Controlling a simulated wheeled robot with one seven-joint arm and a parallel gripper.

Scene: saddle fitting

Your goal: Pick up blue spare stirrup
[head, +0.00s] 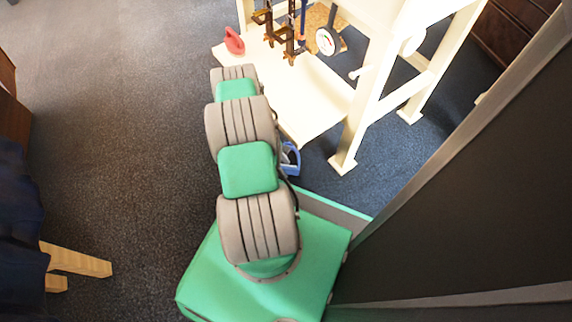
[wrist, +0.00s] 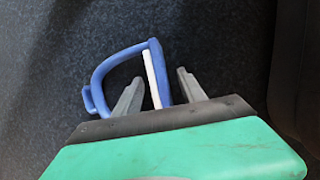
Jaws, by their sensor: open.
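The blue spare stirrup (wrist: 111,65) lies on the dark carpet in the wrist view, a curved blue loop with a straight bar and a white strip along it. My gripper (wrist: 157,82) is open, with its two grey fingers on either side of the barred side of the stirrup. The left finger reaches within the loop and the right finger is outside it. I cannot tell whether either finger touches it. In the head view a part of the blue stirrup (head: 291,161) shows beside my arm, which hides the rest and my gripper.
A cream wooden stand (head: 355,125) with a low shelf (head: 315,105) is close to the right of my arm. Clamps (head: 290,30), a round dial (head: 328,41) and a red object (head: 234,41) are at the shelf. Open carpet lies to the left.

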